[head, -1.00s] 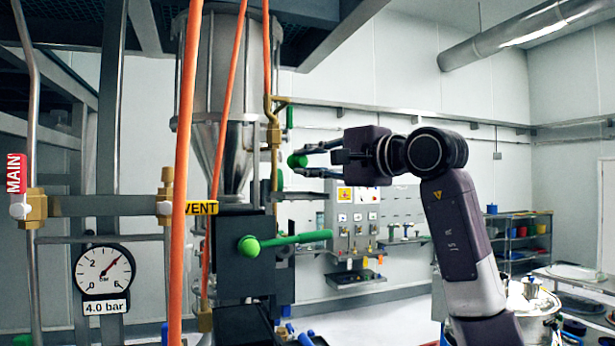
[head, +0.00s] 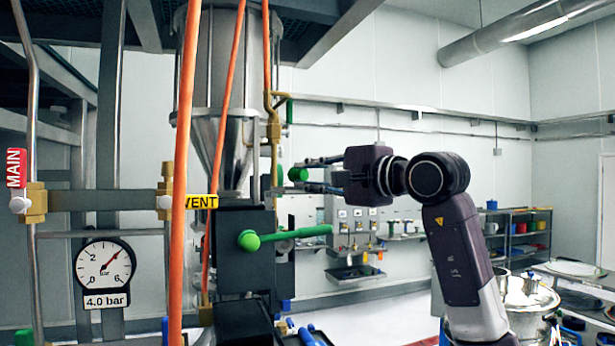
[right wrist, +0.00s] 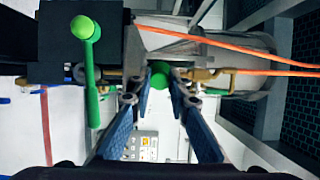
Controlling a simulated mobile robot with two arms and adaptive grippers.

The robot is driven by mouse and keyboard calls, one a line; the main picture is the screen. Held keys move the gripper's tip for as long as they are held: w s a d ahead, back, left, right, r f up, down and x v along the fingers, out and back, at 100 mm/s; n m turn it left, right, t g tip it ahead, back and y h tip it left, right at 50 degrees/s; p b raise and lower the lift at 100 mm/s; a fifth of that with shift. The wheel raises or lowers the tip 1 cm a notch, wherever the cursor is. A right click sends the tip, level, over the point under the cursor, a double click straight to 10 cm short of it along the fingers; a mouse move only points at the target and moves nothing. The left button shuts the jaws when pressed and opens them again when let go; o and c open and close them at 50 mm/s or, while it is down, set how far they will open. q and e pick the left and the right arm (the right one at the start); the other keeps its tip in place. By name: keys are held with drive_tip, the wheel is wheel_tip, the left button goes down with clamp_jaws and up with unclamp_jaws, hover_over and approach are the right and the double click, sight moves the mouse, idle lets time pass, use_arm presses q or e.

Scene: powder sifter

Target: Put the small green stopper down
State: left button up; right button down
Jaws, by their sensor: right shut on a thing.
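The small green stopper (head: 298,174) is between the fingertips of my right gripper (head: 305,175), which is shut on it and reaches in from the right. The stopper is held in the air beside the steel cone and above the green-handled lever. In the right wrist view the stopper (right wrist: 158,73) shows as a round green end between the two blue-padded fingers (right wrist: 158,92). Its lower part is hidden. My left gripper is not in view.
A green lever (head: 290,238) sticks out from a black block (head: 240,270) below the gripper. A steel hopper cone (head: 225,145) and orange hoses (head: 183,190) stand to the left. A steel vessel (head: 530,305) stands at right.

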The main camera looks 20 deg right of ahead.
drive_tip(key=c, duration=2.1)
unclamp_jaws()
drive_tip(key=shift+w+a+f, duration=0.1)
drive_tip(key=shift+f, duration=0.4)
drive_tip(key=shift+r+p, duration=0.35)
drive_tip(key=shift+r, duration=0.4)
drive_tip(key=b+v, duration=0.1)
drive_tip(key=v, duration=0.1)
drive_tip(key=b+v, duration=0.1)
drive_tip(key=shift+f+b, duration=0.3)
drive_tip(key=shift+b, duration=0.05)
drive_tip(key=b, duration=0.4)
approach(306, 176)
drive_tip(key=s, duration=0.2)
drive_tip(key=shift+s+d+r, duration=0.25)
drive_tip(key=shift+d+r, duration=0.2)
drive_tip(key=shift+d, duration=0.05)
